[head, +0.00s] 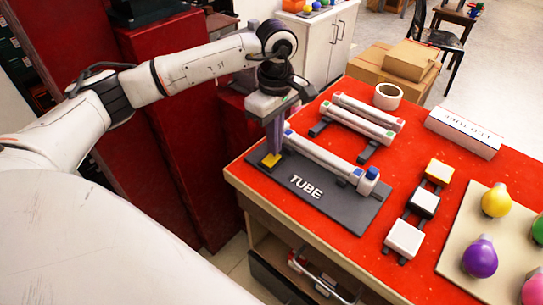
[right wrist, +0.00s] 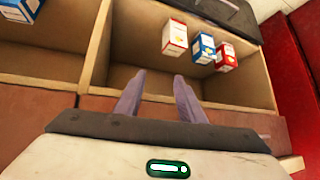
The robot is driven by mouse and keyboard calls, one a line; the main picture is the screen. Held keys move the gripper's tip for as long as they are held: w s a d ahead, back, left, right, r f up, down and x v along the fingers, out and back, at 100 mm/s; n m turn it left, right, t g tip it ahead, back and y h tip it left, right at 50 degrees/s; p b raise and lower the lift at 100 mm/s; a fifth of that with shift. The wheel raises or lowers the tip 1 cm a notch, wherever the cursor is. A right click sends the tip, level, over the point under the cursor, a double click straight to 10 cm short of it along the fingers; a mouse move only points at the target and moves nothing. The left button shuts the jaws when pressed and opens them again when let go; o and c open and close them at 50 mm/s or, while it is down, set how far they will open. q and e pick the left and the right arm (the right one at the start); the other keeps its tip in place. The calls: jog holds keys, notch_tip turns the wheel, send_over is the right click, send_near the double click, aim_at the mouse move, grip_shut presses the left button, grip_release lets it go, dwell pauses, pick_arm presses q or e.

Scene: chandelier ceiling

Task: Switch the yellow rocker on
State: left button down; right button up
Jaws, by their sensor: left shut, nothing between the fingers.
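The yellow rocker (head: 271,160) is a small yellow piece at the left end of the dark grey board marked TUBE (head: 345,213). A white tube with blue end parts (head: 318,152) lies along that board. My left gripper (head: 273,150) points down right over the yellow rocker, with its purple fingers shut and nothing between them. I cannot tell whether the fingertips touch the rocker, nor which way it is tilted. My right gripper (right wrist: 160,80) shows in the right wrist view, with its two purple fingers apart and empty, in front of a wooden shelf.
The red table (head: 320,235) also bears spare tubes (head: 365,118), a tape roll (head: 387,96), a white carton (head: 463,131), a row of blocks (head: 424,202) and a panel with coloured bulbs (head: 465,215). The shelf (right wrist: 60,75) holds small boxes (right wrist: 203,48).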

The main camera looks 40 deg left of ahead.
pick_arm(q)
jog(key=shift+f+b, duration=0.6)
jog(key=shift+f, duration=0.15)
dwell(0.8)
notch_tip(320, 180, up, 7)
jog(key=p, duration=0.4)
jog(key=shift+p, duration=0.3)
dwell(0.6)
